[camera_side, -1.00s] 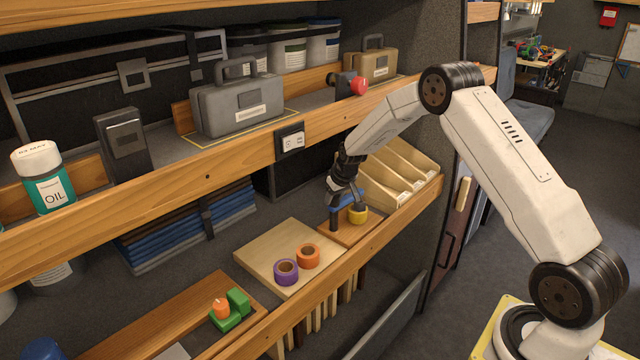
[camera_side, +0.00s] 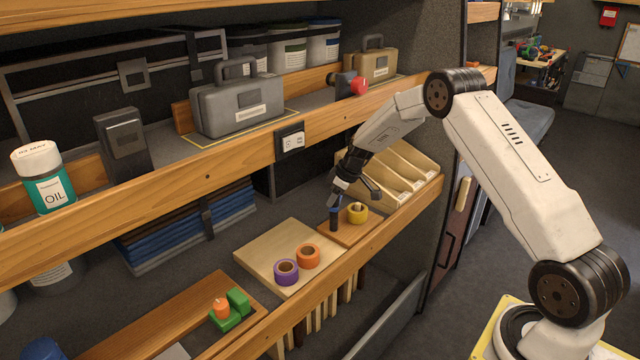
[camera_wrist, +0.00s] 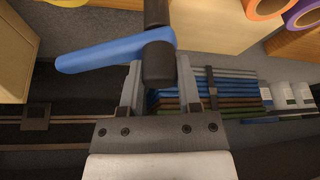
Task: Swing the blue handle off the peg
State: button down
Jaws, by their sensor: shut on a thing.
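The blue handle (camera_wrist: 115,52) is a bar on an upright dark post (camera_side: 334,223), just left of a yellow roll (camera_side: 358,213). In the wrist view the bar reaches left from the post (camera_wrist: 157,12). My gripper (camera_side: 340,196) is at the top of the post, its fingers (camera_wrist: 160,72) shut on the handle around its dark stub. In the side view only a little blue shows below my gripper, and most of the bar is hidden. The peg (camera_side: 357,205) stands in the yellow roll, with no blue bar across it in the side view.
An orange roll (camera_side: 308,257) and a purple roll (camera_side: 286,272) sit on a pale board (camera_side: 262,254) to the left. Pale bins (camera_side: 405,172) stand behind on the right. The upper shelf's wooden edge (camera_side: 225,180) runs close to my gripper's left.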

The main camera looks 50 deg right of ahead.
jog(key=n+y, duration=0.1)
jog(key=n, duration=0.1)
jog(key=n+g, duration=0.1)
jog(key=n, duration=0.2)
jog(key=shift+y, duration=0.4)
jog(key=shift+n+g+y, duration=0.25)
jog(key=shift+n+g, duration=0.2)
jog(key=shift+n, duration=0.8)
jog(key=shift+n+g+y, duration=0.25)
jog(key=shift+n+g, duration=0.2)
jog(key=shift+n, duration=0.8)
jog(key=shift+c, duration=1.4)
grip_release()
jog(key=v, duration=0.8)
jog(key=shift+a, duration=0.1)
